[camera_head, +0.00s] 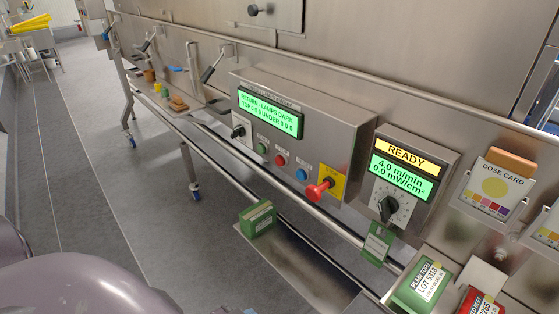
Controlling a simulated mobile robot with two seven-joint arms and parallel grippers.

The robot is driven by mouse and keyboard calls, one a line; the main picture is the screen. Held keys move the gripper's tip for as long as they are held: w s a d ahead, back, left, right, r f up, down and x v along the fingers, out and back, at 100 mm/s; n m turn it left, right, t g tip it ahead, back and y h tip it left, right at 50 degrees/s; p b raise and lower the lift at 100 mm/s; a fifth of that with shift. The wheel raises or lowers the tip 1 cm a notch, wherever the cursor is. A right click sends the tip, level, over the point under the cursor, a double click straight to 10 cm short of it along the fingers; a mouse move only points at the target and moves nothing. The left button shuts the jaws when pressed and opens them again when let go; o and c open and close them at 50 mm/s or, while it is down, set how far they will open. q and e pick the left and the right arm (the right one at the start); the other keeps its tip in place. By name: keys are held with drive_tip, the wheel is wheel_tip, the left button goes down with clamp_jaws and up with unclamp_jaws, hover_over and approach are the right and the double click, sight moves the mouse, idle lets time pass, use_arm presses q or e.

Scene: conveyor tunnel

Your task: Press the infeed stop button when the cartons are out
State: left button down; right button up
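A steel control box (345,130) on the tunnel wall carries a lit green screen (269,113) reading "RETURN: LAMPS DARK" with zeros. Below it are a black knob (237,131), a green button (263,148), a red button (280,160) and a blue button (300,174). A larger red knob-like button (318,190) sticks out from a yellow plate (330,180). The button labels are too small to read. A green carton (262,217) sits below the box, near a steel surface. Neither gripper is in view.
A second box (415,150) reads "READY", 4.0 m/min, 0.0 mW/cm², with a black dial (388,208). A green carton (422,285) and a red carton (485,302) sit bottom right. A dose card (494,186) hangs above. A rail (300,205) runs before the controls. Grey floor lies left.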

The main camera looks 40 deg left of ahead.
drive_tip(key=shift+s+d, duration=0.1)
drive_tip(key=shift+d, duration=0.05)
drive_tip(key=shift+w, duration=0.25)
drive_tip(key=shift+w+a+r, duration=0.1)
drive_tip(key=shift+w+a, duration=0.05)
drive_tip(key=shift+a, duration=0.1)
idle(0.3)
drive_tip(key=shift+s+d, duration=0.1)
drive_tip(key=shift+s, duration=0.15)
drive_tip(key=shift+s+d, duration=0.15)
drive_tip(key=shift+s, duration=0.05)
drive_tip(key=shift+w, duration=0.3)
